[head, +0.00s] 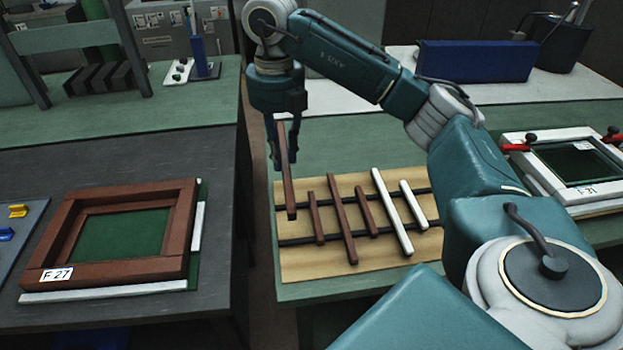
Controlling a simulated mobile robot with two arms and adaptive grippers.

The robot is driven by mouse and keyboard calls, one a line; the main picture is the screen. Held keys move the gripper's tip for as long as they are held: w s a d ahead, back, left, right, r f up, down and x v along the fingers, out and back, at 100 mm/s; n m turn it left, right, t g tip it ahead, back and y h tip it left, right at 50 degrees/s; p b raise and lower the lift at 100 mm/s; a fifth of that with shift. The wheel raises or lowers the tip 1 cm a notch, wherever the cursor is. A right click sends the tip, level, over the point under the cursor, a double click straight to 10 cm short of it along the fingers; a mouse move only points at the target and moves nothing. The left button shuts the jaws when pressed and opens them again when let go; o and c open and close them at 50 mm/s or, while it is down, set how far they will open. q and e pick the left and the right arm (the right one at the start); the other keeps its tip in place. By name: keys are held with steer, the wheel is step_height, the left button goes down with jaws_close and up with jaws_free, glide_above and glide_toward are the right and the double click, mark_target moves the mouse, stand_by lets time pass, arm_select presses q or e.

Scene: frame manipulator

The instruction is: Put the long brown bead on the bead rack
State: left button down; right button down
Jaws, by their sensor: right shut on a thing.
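My right gripper (283,150) is shut on a long brown bead (287,190), a slim dark-brown strip that hangs down from the fingers, nearly upright in the picture. The bead's lower end overlaps the left end of the bead rack (350,262), a light wooden board with two black rails. I cannot tell whether the bead touches the rack. On the rails lie another long brown bead (342,222), two short brown beads (316,218) (366,211), a long white bead (391,211) and a short white bead (413,204). My left gripper is not in view.
A brown frame (125,268) labelled F 27 lies on the dark left table (215,300), with a gap between the tables. A white frame (545,165) with red-handled clamps stands right of the rack. A blue box (475,61) is behind. My right arm covers the rack's right side.

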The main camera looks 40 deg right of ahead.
step_height(320, 180, down, 15)
steer(key=shift+r+p, duration=0.2)
steer(key=shift+p, duration=0.75)
step_height(320, 180, down, 4)
steer(key=shift+f+p, duration=0.1)
steer(key=shift+p, duration=0.35)
steer(key=shift+f, duration=0.2)
steer(key=shift+s, duration=0.15)
steer(key=c, duration=1.7)
jaws_free()
steer(key=shift+o, duration=0.8)
steer(key=shift+f, duration=0.1)
